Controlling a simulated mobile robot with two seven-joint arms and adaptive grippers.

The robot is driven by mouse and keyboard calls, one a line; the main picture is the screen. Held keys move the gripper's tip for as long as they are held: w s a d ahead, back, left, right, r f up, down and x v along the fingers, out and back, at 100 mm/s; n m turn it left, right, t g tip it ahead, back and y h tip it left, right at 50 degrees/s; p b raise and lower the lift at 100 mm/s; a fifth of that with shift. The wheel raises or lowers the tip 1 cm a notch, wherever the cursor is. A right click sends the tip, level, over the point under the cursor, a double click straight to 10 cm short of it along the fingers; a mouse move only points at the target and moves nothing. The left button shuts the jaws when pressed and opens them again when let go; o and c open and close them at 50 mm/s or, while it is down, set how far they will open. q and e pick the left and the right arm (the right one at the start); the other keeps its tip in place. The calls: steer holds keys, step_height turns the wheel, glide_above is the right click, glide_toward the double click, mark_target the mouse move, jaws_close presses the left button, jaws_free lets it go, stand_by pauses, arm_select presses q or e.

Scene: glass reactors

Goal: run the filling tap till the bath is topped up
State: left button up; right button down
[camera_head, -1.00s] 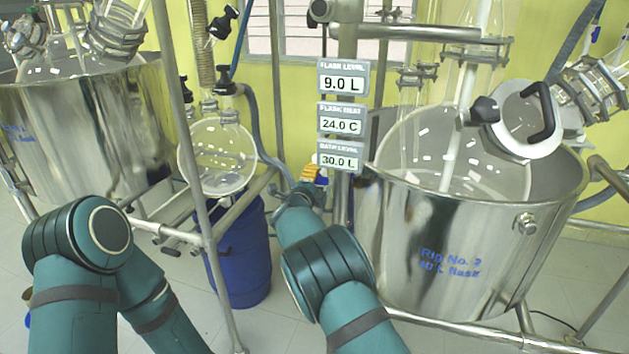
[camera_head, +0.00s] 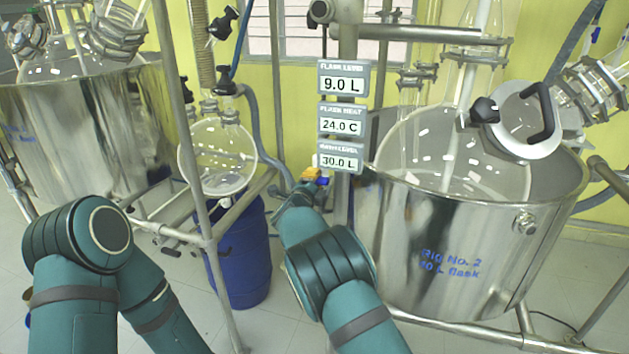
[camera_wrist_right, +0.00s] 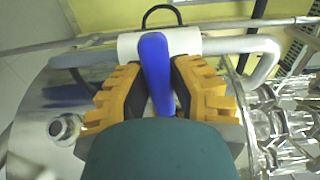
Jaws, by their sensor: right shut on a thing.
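The filling tap's blue lever (camera_wrist_right: 156,65) stands between the yellow-orange fingers of my right gripper (camera_wrist_right: 160,88) in the right wrist view. The gripper is shut on it. In the head view the right gripper (camera_head: 313,178) is small, beside the left wall of the steel bath (camera_head: 395,235), with a bit of blue at its fingers. The bath is marked Rig No. 2 and holds a large glass flask (camera_head: 425,150). The bath level display (camera_head: 340,159) reads 30.0 L. My left arm shows, but its gripper is out of view.
Displays above read flask level 9.0 L (camera_head: 343,78) and 24.0 C (camera_head: 341,121). A second steel bath (camera_head: 85,130) stands at left. A round glass flask (camera_head: 217,157) and a blue drum (camera_head: 240,255) stand between, among frame tubes.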

steer(key=n+p, duration=0.1)
steer(key=n, duration=0.2)
steer(key=shift+r+n, duration=0.15)
steer(key=shift+n, duration=0.25)
steer(key=n+p, duration=0.1)
steer(key=n, duration=0.2)
steer(key=shift+d+n, duration=0.1)
steer(key=shift+n, duration=0.2)
steer(key=shift+r+n+p, duration=0.1)
steer(key=shift+n+p, duration=0.65)
steer(key=shift+n, duration=0.85)
steer(key=c, duration=0.8)
jaws_free()
steer(key=shift+w, duration=0.1)
steer(key=shift+f, duration=0.2)
